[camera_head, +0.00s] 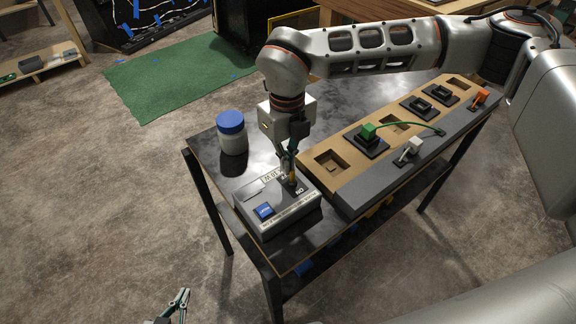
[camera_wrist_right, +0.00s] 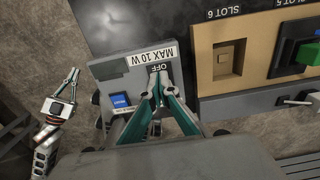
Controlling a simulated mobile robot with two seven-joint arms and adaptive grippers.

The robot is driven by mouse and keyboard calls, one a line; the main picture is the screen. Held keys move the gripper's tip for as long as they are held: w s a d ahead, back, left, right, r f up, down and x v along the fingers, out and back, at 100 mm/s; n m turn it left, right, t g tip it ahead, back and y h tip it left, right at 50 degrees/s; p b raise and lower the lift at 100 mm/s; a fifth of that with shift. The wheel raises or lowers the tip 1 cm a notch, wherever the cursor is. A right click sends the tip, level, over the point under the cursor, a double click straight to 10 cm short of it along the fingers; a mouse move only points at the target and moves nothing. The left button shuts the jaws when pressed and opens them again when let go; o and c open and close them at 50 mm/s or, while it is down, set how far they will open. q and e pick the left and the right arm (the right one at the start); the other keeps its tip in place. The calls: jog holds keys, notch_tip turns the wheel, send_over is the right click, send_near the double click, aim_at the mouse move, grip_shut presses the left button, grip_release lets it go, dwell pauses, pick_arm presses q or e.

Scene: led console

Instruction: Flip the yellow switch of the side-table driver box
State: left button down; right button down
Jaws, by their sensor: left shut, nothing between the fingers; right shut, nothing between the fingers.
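The grey driver box (camera_head: 280,219) sits at the near left corner of the side table. It has a blue button (camera_head: 264,210), a "MAX 10 W" label and OFF and ON marks. The yellow switch (camera_head: 292,178) shows as a small strip between these marks, partly covered by my right gripper. My right gripper (camera_head: 289,165) is shut and empty, its tips pointing down at the switch, touching or very close. In the right wrist view the tips (camera_wrist_right: 160,84) cover the switch by the OFF mark. My left gripper (camera_head: 181,296) is shut and empty, low, away from the table.
A white jar with a blue lid (camera_head: 231,132) stands behind the box. Right of the box is a slotted board (camera_head: 330,162) with a green block (camera_head: 368,131), a white lever (camera_head: 409,150) and an orange lever (camera_head: 480,97). Floor to the left is clear.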

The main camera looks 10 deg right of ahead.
jog(key=shift+s, duration=0.15)
notch_tip(320, 180, up, 7)
jog(key=p, duration=0.3)
jog(key=shift+w+p, duration=0.3)
jog(key=shift+w, duration=0.05)
dwell(0.5)
jog(key=shift+a, duration=0.1)
dwell(0.4)
